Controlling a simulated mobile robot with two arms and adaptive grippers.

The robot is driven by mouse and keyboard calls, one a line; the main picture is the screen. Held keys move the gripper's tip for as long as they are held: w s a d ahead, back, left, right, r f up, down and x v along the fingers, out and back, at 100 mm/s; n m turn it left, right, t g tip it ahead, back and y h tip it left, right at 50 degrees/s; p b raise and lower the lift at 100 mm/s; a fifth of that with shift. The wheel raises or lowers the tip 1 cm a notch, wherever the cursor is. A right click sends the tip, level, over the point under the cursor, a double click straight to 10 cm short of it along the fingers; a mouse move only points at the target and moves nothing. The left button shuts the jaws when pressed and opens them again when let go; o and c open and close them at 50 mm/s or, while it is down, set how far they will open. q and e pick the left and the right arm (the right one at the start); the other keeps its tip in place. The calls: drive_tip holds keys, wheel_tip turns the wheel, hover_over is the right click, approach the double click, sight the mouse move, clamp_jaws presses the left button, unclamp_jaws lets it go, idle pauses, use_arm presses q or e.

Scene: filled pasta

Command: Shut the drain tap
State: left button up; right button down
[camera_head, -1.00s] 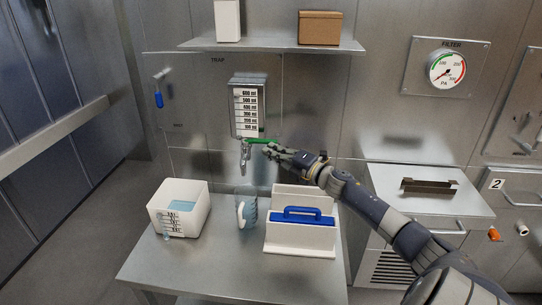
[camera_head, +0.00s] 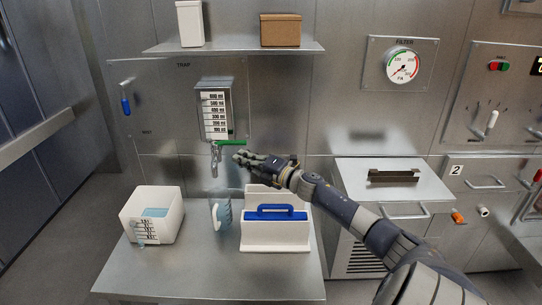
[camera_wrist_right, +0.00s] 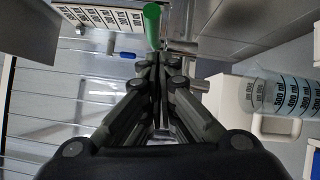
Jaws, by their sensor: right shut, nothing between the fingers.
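The drain tap (camera_head: 214,158) hangs under the trap's clear measuring vessel (camera_head: 214,109). Its green lever (camera_head: 231,143) lies about level, pointing right across the outlet. My right gripper (camera_head: 238,157) is shut and empty, just below the lever's right part. In the right wrist view, the green lever (camera_wrist_right: 152,26) shows end-on beyond the shut fingertips (camera_wrist_right: 157,60); whether they touch cannot be told. A clear graduated jug (camera_head: 220,211) stands on the bench below the tap. My left gripper is not in view.
A white tub (camera_head: 178,228) with bluish liquid stands left on the steel bench (camera_head: 190,272). A white holder with a blue handle (camera_head: 275,208) stands right of the jug. A shelf (camera_head: 235,46) with two boxes is above. A blue-handled valve (camera_head: 126,106) is on the left wall.

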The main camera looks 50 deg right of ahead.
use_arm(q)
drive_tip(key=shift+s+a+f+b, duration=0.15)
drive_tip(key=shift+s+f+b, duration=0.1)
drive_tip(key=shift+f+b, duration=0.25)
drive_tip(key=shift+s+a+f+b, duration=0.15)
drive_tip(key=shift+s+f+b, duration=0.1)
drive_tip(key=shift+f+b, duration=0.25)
use_arm(e)
drive_tip(key=s+d, duration=0.3)
drive_tip(key=s, duration=0.6)
drive_tip(key=shift+s+d+f, duration=0.15)
drive_tip(key=shift+s+d, duration=0.05)
drive_tip(key=shift+s, duration=0.05)
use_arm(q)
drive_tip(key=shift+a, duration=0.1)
use_arm(e)
drive_tip(key=shift+f, duration=0.1)
